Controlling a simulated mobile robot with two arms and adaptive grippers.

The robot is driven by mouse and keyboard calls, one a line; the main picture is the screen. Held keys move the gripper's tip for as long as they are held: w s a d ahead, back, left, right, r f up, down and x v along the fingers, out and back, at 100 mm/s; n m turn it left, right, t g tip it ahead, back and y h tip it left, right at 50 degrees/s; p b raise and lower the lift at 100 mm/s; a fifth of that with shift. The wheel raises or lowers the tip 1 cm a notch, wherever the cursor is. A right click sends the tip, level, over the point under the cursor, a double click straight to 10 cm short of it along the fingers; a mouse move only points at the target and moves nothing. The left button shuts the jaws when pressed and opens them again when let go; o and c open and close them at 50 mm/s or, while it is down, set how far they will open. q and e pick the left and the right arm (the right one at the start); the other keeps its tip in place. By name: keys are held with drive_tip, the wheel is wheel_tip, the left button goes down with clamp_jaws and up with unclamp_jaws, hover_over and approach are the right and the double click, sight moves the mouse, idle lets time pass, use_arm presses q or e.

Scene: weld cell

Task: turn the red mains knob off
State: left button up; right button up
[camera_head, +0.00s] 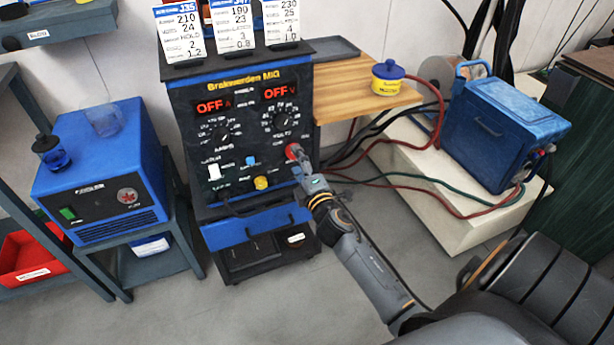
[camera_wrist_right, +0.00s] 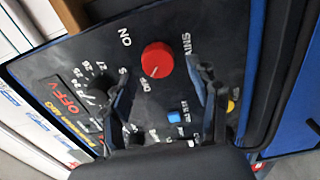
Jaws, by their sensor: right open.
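The red mains knob (camera_head: 293,151) is on the lower right of the black front panel of the welder (camera_head: 240,88). In the right wrist view the red knob (camera_wrist_right: 157,59) lies just beyond the fingertips, between the labels ON and OFF. Its small white mark appears to point toward OFF. Both displays on the panel read OFF. My right gripper (camera_head: 299,166) is at the knob in the head view, partly covering the panel beside it. In the wrist view my right gripper (camera_wrist_right: 165,80) is open, its fingers apart and not closed on the knob. My left gripper is not in view.
A yellow knob (camera_head: 261,183) and a blue button (camera_head: 250,160) sit close by on the panel. A wooden shelf (camera_head: 345,88) with a yellow pot (camera_head: 387,80) is at the right. Cables run across to a blue box (camera_head: 500,130). A blue cooler unit (camera_head: 100,180) stands left.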

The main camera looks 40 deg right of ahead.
drive_tip(key=v, duration=1)
